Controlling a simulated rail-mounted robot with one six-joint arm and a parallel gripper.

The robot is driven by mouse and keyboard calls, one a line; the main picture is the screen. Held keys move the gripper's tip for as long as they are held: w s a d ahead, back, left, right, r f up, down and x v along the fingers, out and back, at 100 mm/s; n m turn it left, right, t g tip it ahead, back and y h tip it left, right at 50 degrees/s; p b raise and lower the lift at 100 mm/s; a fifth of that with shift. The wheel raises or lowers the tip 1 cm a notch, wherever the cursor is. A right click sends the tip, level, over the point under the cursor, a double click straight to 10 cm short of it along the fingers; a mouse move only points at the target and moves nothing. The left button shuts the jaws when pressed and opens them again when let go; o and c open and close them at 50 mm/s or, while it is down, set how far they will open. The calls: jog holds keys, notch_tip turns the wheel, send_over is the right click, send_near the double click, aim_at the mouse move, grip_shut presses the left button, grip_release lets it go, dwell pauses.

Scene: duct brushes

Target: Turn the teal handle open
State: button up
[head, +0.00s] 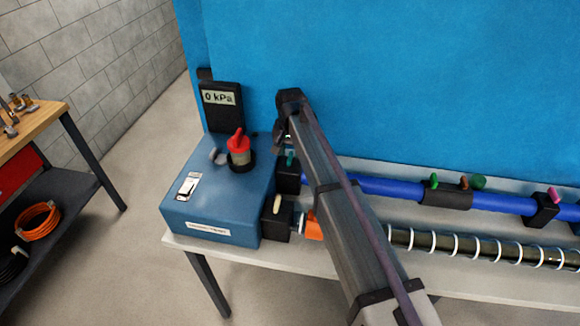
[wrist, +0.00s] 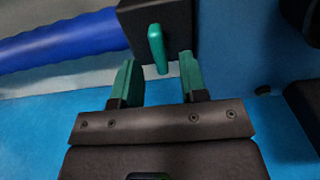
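The teal handle (wrist: 156,45) sticks out from a black valve block (wrist: 180,18) at the top of the wrist view. In the head view the handle (head: 290,160) shows small on its block at the left end of the blue hose. My gripper (wrist: 157,58) is open, with green-faced fingers. In the wrist view the handle's lower end appears between the fingertips, with a visible gap on each side. Contact does not show. In the head view my arm hides most of the gripper.
A blue box (head: 225,175) with a red-topped knob (head: 239,143) stands left of the valve. A cream handle (head: 277,203) sits just in front. A blue hose (head: 390,187) and a ringed dark hose (head: 470,245) run right. A blue panel (head: 400,80) stands close behind.

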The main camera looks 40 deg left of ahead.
jog(key=shift+f, duration=0.95)
jog(key=shift+r, duration=0.15)
grip_shut()
